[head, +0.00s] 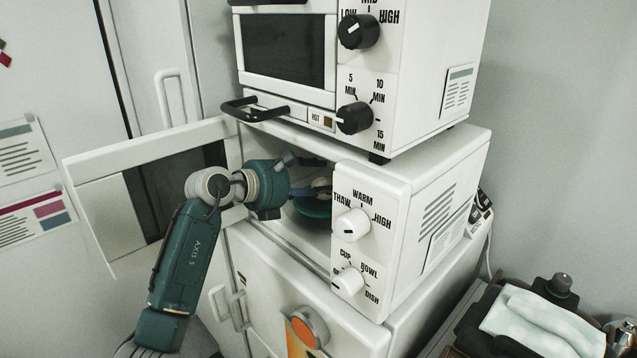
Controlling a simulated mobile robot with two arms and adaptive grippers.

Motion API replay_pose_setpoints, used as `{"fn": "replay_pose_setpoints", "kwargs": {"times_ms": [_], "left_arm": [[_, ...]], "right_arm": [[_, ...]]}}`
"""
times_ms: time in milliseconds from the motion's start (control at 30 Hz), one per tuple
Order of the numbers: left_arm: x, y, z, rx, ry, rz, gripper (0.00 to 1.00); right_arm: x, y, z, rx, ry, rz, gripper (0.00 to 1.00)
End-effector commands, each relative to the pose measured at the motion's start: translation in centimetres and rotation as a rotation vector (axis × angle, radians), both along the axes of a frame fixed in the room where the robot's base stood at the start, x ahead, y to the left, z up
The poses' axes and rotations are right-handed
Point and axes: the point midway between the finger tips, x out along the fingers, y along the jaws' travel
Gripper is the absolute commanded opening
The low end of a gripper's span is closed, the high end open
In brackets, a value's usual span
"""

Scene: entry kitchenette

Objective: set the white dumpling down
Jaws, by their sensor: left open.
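My left arm reaches in through the open front of the lower white microwave (405,190). My left gripper (303,184) is inside the cavity, largely hidden by my own wrist and the dark interior; it is open. A dark green dish (313,208) sits on the cavity floor under it. A small pale shape (321,183) shows just above the dish beside the gripper; I cannot tell whether it is the white dumpling. My right gripper is not in view.
The microwave door (92,214) stands swung open to the left, close to my forearm. A toaster oven (425,75) with a black handle (262,108) sits on top, just above the opening. A tray with a white cloth (540,322) is at lower right.

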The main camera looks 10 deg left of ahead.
Motion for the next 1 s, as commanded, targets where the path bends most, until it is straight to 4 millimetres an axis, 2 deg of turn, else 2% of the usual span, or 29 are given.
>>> {"fn": "replay_pose_setpoints", "kwargs": {"times_ms": [300,500,700,1000], "left_arm": [[-5.2,4.1,2.0,0.005,-0.008,0.003,0.5],[-7.9,6.0,3.3,0.001,-0.005,0.003,0.5],[-9.1,6.7,3.9,0.0,-0.004,0.0,0.5],[-9.2,6.8,4.0,-0.001,-0.003,0.001,0.5]], "right_arm": [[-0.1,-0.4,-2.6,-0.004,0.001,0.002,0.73],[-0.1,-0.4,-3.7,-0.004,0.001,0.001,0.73],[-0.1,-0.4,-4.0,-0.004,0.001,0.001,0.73],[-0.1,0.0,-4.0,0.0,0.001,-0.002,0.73]]}}
